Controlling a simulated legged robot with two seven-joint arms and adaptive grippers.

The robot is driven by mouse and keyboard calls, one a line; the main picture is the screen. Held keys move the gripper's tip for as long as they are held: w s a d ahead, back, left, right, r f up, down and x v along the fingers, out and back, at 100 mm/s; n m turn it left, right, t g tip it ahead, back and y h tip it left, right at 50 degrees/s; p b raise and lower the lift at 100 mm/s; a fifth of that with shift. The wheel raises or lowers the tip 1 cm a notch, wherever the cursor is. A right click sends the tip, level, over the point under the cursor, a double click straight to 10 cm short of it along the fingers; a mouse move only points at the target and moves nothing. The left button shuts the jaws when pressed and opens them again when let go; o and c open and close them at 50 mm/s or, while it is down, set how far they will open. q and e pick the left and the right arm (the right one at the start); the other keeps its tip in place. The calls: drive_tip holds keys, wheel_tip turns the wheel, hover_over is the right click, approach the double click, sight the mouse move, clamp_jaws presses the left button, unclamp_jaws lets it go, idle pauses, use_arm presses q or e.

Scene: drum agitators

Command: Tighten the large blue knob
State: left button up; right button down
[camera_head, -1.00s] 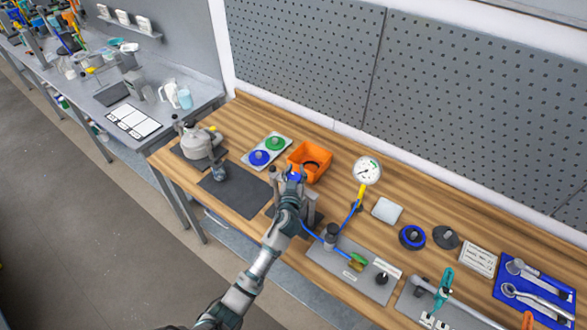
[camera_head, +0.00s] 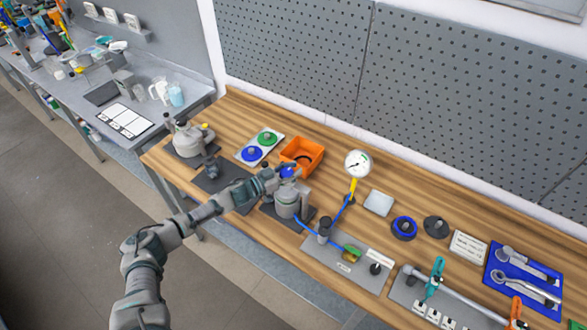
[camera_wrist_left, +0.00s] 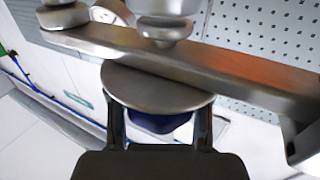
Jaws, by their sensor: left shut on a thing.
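A large blue knob (camera_head: 288,171) sits at the top of a grey metal vessel (camera_head: 286,204) at the middle of the wooden bench. My left gripper (camera_head: 281,174) reaches it from the left and is shut on it. In the left wrist view the blue knob (camera_wrist_left: 160,123) shows between my two dark fingers (camera_wrist_left: 160,130), against a round metal disc (camera_wrist_left: 155,90). The fingers hide part of the knob. My right gripper is not in view.
An orange bin (camera_head: 315,157) stands just behind the vessel. A plate with a blue and a green knob (camera_head: 267,138) lies behind to the left. A pressure gauge (camera_head: 357,163) and blue hose (camera_head: 340,214) are to the right. Another vessel (camera_head: 188,139) stands at the left.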

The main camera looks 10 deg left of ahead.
use_arm(q)
drive_tip(key=m+g+h+b, duration=0.1)
drive_tip(key=m+g+h, duration=0.1)
drive_tip(key=g, duration=0.1)
drive_tip(key=m+g+h+b, duration=0.1)
drive_tip(key=shift+s+d+f+m+g+b, duration=0.1)
drive_tip(key=shift+s+m+g+b, duration=0.15)
drive_tip(key=shift+m+g+b, duration=0.1)
drive_tip(key=shift+s+r+m+g+h+b, duration=0.2)
drive_tip(key=shift+m+g+h+b, duration=0.25)
drive_tip(key=shift+g+b, duration=0.15)
drive_tip(key=shift+g, duration=0.25)
drive_tip(key=shift+w+r, duration=0.1)
drive_tip(key=o, duration=1)
drive_tip(key=shift+a, duration=0.25)
